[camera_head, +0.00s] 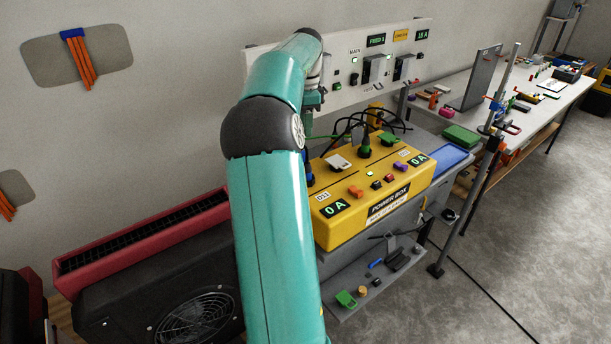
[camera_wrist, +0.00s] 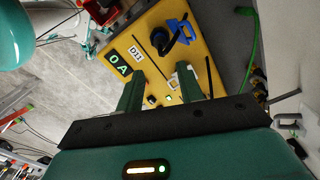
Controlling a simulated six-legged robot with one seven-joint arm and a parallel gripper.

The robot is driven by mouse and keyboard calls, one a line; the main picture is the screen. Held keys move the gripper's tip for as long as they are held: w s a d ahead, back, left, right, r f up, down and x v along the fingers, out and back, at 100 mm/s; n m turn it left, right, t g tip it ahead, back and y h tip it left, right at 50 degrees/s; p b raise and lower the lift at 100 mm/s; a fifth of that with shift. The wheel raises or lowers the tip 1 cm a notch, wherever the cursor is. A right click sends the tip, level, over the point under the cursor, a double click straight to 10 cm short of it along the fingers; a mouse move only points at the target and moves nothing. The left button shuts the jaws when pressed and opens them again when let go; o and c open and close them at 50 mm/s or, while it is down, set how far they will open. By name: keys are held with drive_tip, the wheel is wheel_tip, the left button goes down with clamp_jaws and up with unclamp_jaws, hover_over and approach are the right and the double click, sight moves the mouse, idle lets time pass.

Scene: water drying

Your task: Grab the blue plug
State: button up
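The blue plug (camera_wrist: 179,30) is on the yellow power box (camera_wrist: 148,40) in the wrist view, near a black cable, beyond my fingertips. In the head view a blue piece (camera_head: 308,168), likely this plug, shows beside my arm at the left end of the power box (camera_head: 350,228); most of it is hidden. My gripper (camera_wrist: 160,77) is open, with its two green fingers apart and no object held. It points at the box face, and the plug lies ahead and slightly right of the gap. My arm hides most of the gripper in the head view.
A white socket cover (camera_head: 338,162), a green plug (camera_head: 364,146) and black cables stand on the box. The white cover (camera_wrist: 182,77) shows near my right finger. A wall panel (camera_head: 420,72) with switches is behind. A grey shelf (camera_head: 350,314) with loose parts lies below.

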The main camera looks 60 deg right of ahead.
drive_tip(key=f, duration=1.4)
drive_tip(key=shift+s+d, duration=0.15)
drive_tip(key=shift+s, duration=0.05)
drive_tip(key=shift+c, duration=0.5)
drive_tip(key=c, duration=0.7)
